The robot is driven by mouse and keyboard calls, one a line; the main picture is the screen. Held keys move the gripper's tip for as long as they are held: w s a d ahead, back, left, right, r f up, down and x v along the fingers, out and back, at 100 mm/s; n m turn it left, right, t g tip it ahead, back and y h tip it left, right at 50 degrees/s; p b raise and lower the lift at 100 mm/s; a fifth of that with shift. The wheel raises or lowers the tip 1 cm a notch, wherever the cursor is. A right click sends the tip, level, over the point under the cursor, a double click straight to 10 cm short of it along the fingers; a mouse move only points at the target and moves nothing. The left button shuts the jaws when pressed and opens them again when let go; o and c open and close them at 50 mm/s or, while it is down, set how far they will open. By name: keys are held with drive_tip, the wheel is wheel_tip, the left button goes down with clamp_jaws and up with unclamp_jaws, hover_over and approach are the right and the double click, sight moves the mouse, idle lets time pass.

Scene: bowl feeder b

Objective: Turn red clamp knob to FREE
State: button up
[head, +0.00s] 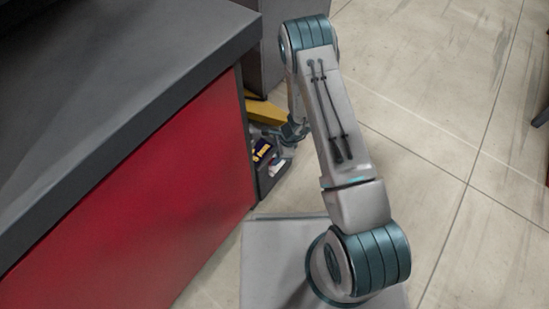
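I cannot make out a red clamp knob or any FREE marking in the head view. My gripper (284,139) is small and partly hidden beyond my forearm, low beside the end of the red-sided counter. It is over or beside a dark open bin (271,182) with small items in it. I cannot tell whether its fingers are open or shut, or whether they touch anything.
A counter with a dark grey top (120,75) and a red side panel (140,215) fills the left. A yellow part (265,112) and a dark grey cabinet (268,50) stand beyond its corner. The tiled floor (450,130) on the right is mostly clear.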

drive_tip(key=shift+a+f, duration=0.1)
drive_tip(key=shift+f, duration=0.15)
clamp_jaws()
